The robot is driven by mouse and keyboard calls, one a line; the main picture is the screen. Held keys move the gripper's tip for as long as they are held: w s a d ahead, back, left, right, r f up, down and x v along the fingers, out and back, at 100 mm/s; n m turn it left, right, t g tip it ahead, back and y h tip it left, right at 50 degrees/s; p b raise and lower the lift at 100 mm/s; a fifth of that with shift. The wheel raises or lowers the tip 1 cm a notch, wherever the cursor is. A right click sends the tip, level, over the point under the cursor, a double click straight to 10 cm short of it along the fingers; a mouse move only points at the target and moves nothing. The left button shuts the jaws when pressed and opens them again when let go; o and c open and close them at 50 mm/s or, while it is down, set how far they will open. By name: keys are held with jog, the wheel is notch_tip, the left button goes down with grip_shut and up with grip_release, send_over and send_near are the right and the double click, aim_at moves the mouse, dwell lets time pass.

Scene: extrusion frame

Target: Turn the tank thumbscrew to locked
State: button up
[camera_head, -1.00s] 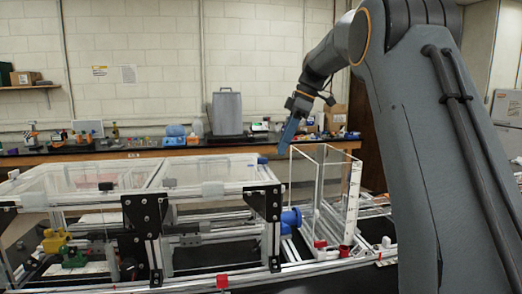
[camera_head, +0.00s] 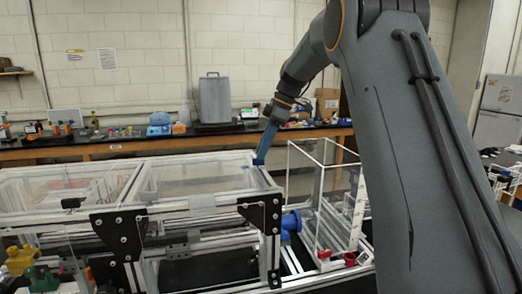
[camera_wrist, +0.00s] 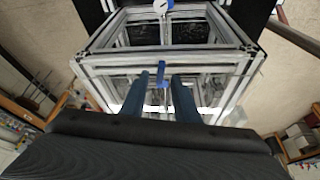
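My gripper (camera_head: 259,161) reaches down to the right top corner of the aluminium extrusion frame (camera_head: 200,208). In the wrist view my gripper (camera_wrist: 163,78) shows two blue fingers, parted. A small blue piece (camera_wrist: 161,75), which looks like the thumbscrew, lies between the fingertips on the frame's near top rail. A gap shows on its right; whether the left finger touches it I cannot tell. In the head view my fingers cover that spot. The locked or unlocked mark cannot be read.
A clear open-topped box (camera_head: 325,200) stands just right of the frame corner. A blue cylindrical fitting (camera_head: 291,221) sits below the corner. A bench (camera_head: 120,147) with a grey case (camera_head: 215,98) runs along the back wall.

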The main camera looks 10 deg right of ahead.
aim_at(258, 163)
jog(key=shift+p+x, duration=0.3)
jog(key=shift+x, duration=0.7)
jog(key=shift+c, duration=0.3)
grip_shut()
